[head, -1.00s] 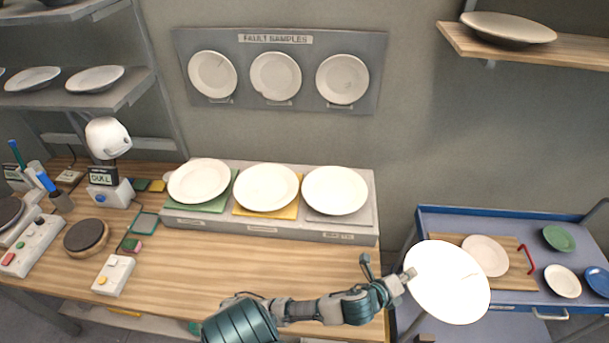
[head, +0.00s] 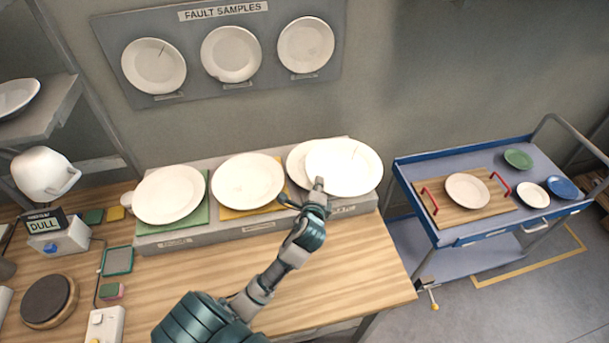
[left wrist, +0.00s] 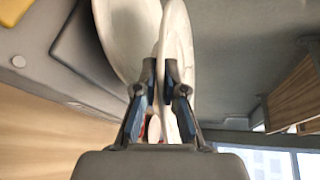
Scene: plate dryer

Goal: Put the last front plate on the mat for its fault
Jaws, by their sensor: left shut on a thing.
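My left gripper (head: 318,190) is shut on the near rim of a white plate (head: 348,170) with a short thin dark line near its upper right rim. This plate is above the right end of the grey stand, overlapping another white plate (head: 299,164) there. In the left wrist view the held plate (left wrist: 180,50) stands between the fingers, close beside the other plate (left wrist: 128,35); I cannot tell whether they touch. A dark grey mat (left wrist: 80,55) shows beneath. White plates also lie on the green mat (head: 203,200) and the yellow mat (head: 228,213). My right gripper is out of view.
The fault samples board (head: 270,85) on the wall shows three plates. A blue cart (head: 415,180) at right carries a wooden board with a white plate (head: 467,190) and several small dishes. A lamp, a button box and a round pad (head: 48,298) stand at left.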

